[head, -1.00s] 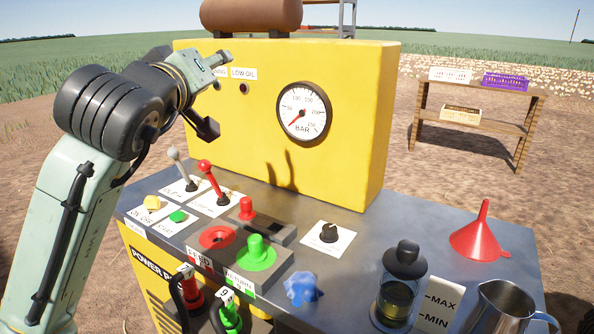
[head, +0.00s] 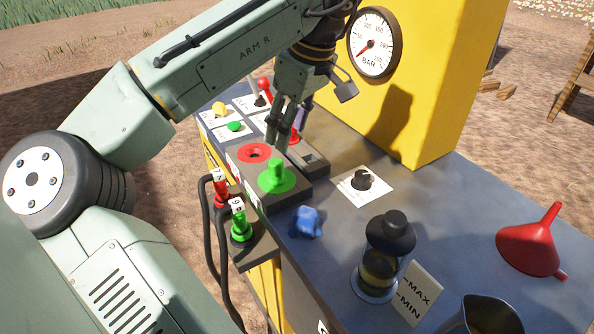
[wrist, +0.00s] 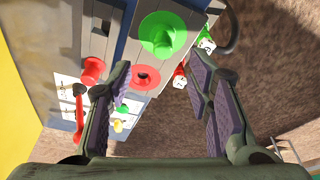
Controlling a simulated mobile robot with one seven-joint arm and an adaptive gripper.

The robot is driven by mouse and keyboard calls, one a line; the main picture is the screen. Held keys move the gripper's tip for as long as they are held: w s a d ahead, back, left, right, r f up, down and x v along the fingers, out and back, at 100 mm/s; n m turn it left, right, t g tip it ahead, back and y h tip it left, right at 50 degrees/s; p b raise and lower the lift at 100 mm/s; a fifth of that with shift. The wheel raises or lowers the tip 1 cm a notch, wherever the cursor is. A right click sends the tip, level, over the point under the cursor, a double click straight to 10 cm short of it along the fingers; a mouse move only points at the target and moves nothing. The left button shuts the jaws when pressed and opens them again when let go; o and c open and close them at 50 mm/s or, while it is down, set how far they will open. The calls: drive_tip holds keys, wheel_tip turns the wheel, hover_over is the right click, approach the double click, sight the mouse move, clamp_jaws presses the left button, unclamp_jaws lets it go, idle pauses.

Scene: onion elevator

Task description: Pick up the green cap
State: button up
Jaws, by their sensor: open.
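The green cap (head: 277,172) stands upright on its round green flange on the dark block on the bench. It also shows in the wrist view (wrist: 162,34), at the top middle, beyond the fingertips. My gripper (head: 281,138) is above the block, behind and a little above the green cap in the head view, fingers pointing down. In the wrist view its two fingers (wrist: 160,78) are spread wide with nothing between them. The gripper is apart from the cap.
A red ring with a dark hole (head: 254,153) lies beside the green cap. A red cap (wrist: 92,70) and levers are close by.

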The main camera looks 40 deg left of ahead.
sight(277, 162)
drive_tip(key=x, duration=0.4)
drive_tip(key=shift+s+a+f, duration=0.1)
drive_tip(key=shift+s+a, duration=0.05)
drive_tip(key=shift+a, duration=0.05)
drive_tip(key=shift+p+x, duration=1.1)
drive_tip(key=shift+x, duration=2.05)
drive_tip(key=shift+s, duration=0.1)
drive_tip(key=c, duration=1)
drive_tip(key=shift+c, duration=0.2)
